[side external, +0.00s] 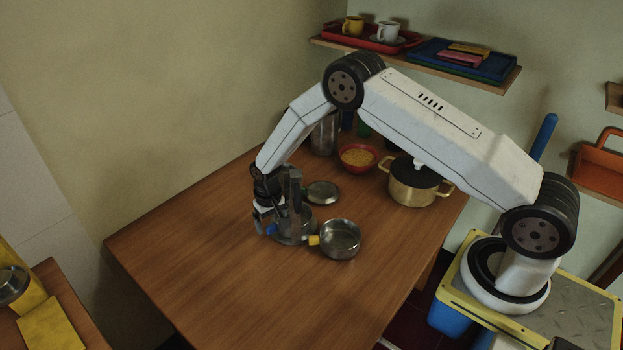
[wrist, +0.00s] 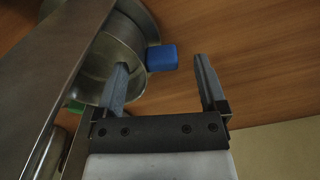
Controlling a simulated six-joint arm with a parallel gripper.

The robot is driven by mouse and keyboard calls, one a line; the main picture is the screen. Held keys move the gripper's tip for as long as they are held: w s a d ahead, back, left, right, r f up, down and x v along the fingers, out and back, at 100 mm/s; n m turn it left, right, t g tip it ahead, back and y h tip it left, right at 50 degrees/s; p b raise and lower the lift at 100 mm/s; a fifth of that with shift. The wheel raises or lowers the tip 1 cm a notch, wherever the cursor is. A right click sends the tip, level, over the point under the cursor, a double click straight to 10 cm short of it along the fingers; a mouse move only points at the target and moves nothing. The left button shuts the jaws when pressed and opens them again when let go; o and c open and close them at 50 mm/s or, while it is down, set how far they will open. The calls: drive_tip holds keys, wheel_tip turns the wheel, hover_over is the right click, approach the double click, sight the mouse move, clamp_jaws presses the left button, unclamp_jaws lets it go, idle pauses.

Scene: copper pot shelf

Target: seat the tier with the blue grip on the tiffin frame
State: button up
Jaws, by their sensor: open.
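The tier with the blue grip is a round steel bowl (wrist: 112,50) with a blue block grip (wrist: 161,57); in the side view the blue grip (side external: 271,230) shows beside my gripper (side external: 262,222). In the wrist view my gripper (wrist: 160,63) is open. One finger overlaps the bowl and the other is over bare table, with the blue grip between them, not clamped. The tiffin frame's flat steel upright (wrist: 62,60) crosses the left of the wrist view close to the bowl; it also shows in the side view (side external: 295,188). I cannot tell whether the tier is seated.
A steel tier with a yellow grip (side external: 341,239) stands just right of the frame. A round lid (side external: 322,192) lies behind. A red bowl (side external: 358,157) and a brass pot (side external: 412,187) stand further back. The table's front is clear.

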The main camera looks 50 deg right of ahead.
drive_tip(key=shift+r, duration=3.45)
drive_tip(key=shift+r, duration=0.15)
drive_tip(key=shift+s+a+r, duration=0.1)
drive_tip(key=shift+r, duration=0.5)
drive_tip(key=s+d+r+n+t, duration=0.1)
drive_tip(key=s+d+r+t, duration=0.1)
drive_tip(key=r, duration=0.6)
drive_tip(key=s+d+r+n+t+h, duration=0.1)
drive_tip(key=d+r+n+t, duration=0.15)
drive_tip(key=r, duration=0.45)
drive_tip(key=s+d+r+t, duration=0.2)
drive_tip(key=r+t, duration=0.1)
drive_tip(key=r, duration=0.5)
drive_tip(key=s+a+f+g, duration=0.2)
drive_tip(key=s+f, duration=0.3)
drive_tip(key=s, duration=0.4)
drive_tip(key=s+a+f+g+y, duration=0.1)
drive_tip(key=s+a+f+g, duration=0.1)
drive_tip(key=s, duration=0.7)
wheel_tip(320, 180, down, 3)
drive_tip(key=shift+s+a+r+g, duration=0.1)
drive_tip(key=shift+s+a+g, duration=0.1)
drive_tip(key=shift+a+g, duration=0.25)
